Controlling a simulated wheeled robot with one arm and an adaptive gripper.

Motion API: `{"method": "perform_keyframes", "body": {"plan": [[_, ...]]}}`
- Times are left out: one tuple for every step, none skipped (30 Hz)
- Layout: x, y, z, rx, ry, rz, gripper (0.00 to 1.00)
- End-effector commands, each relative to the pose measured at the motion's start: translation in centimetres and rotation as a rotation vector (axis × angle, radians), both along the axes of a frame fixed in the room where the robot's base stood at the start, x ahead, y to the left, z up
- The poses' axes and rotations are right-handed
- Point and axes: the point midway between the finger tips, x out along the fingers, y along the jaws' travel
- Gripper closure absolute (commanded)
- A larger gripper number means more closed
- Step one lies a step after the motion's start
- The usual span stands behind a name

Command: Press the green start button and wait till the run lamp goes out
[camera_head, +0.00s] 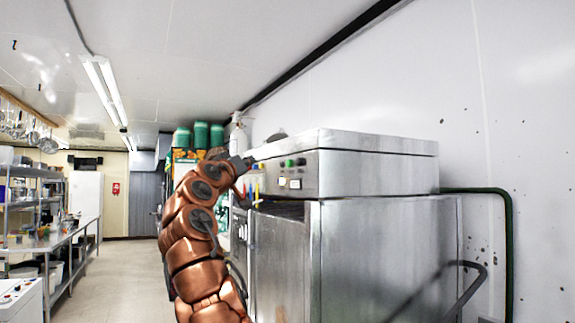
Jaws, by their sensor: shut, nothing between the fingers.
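A steel dish machine (380,230) stands at the right, with a control panel (310,182) on the front of its upper housing. On the panel is a small green button (289,163), with a dark round part (301,162) just right of it. I cannot tell which part is the run lamp or whether it is lit. My gripper (251,161) is shut and empty at the left end of the panel, left of the green button. It looks apart from the button. Its fingertips are small and partly hidden by my copper arm.
A dark lever handle (470,290) and a green pipe (508,250) are at the machine's right. Green canisters (201,135) stand behind my arm. A steel table (60,238) and shelves line the left. The floor (125,275) between is clear.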

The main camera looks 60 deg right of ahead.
Motion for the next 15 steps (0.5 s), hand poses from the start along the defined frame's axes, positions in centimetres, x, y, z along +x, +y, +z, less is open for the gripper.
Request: {"method": "perform_keyframes", "body": {"plan": [[-0.2,-0.3,0.0,0.0,0.0,-0.001,1.0],[-0.3,-0.5,0.0,0.0,0.0,-0.001,1.0],[-0.5,-0.7,0.0,0.0,-0.001,-0.002,1.0],[-0.7,-1.0,0.0,0.0,-0.001,-0.002,1.0],[-0.9,-1.2,0.0,0.0,-0.001,-0.003,1.0],[-1.2,-1.6,0.1,0.0,-0.001,-0.003,1.0],[-1.4,-1.9,0.1,0.0,-0.002,-0.003,1.0],[-1.5,-2.2,0.1,0.0,-0.002,-0.002,1.0],[-1.8,-2.6,0.2,-0.001,-0.001,-0.003,1.0],[-2.0,-2.9,0.2,-0.002,-0.001,-0.003,1.0],[-2.2,-3.2,0.2,-0.002,-0.001,-0.002,1.0],[-2.5,-3.5,0.2,-0.002,-0.002,-0.001,1.0],[-2.7,-3.9,0.2,-0.002,-0.001,-0.001,1.0],[-2.9,-4.2,0.2,-0.002,-0.001,-0.002,1.0],[-3.1,-4.6,0.2,-0.001,-0.001,-0.003,1.0]]}}
